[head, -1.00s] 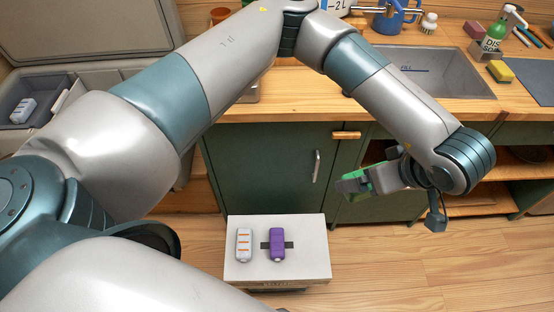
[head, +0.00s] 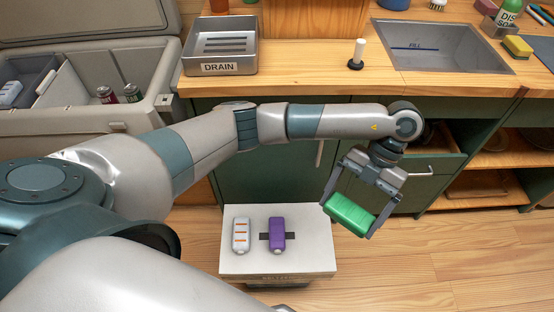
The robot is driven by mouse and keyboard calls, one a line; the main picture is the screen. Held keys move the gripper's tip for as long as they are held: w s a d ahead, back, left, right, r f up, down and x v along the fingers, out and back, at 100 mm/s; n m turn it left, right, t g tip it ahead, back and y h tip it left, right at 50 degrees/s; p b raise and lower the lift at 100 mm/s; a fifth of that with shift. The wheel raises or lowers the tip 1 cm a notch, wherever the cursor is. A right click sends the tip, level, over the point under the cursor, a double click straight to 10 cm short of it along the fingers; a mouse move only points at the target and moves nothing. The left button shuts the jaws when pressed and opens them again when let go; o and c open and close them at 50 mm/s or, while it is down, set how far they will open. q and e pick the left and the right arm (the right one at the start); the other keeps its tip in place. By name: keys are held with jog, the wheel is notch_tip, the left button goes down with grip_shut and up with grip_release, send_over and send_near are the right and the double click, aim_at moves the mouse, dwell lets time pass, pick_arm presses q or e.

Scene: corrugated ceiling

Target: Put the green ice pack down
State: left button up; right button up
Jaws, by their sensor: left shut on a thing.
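The green ice pack (head: 349,214) is a ribbed block held between the two fingers of my left gripper (head: 350,213). The gripper is shut on it and points down, with the pack slightly tilted. They hang in front of the green cabinet, just right of a small white-topped stand (head: 307,262). On that stand lie a white pack with orange stripes (head: 241,235) and a purple pack (head: 277,234), side by side. The right part of the stand's top is bare. My right gripper is not in view.
A large open cooler (head: 90,122) with two cans stands at the left. A metal tray marked DRAIN (head: 221,50) and a sink (head: 440,45) are on the wooden counter (head: 300,75). Wooden floor (head: 470,255) is clear at the right.

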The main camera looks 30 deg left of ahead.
pick_arm(q)
jog(key=s+a+f+n+t+h+b, duration=0.2)
jog(key=f+n+b, duration=0.1)
jog(key=f+n, duration=0.4)
jog(key=s+a+f+n+t+h+b, duration=0.2)
jog(key=a+f+n+b, duration=0.1)
jog(key=f+n, duration=0.4)
jog(key=s+a+f+n+t+h+b, duration=0.2)
jog(key=a+f+n+t+b, duration=0.1)
jog(key=f+n, duration=0.4)
jog(key=shift+s+a+f+n+h, duration=0.2)
jog(key=shift+f+n+h, duration=0.15)
jog(key=shift+f, duration=0.45)
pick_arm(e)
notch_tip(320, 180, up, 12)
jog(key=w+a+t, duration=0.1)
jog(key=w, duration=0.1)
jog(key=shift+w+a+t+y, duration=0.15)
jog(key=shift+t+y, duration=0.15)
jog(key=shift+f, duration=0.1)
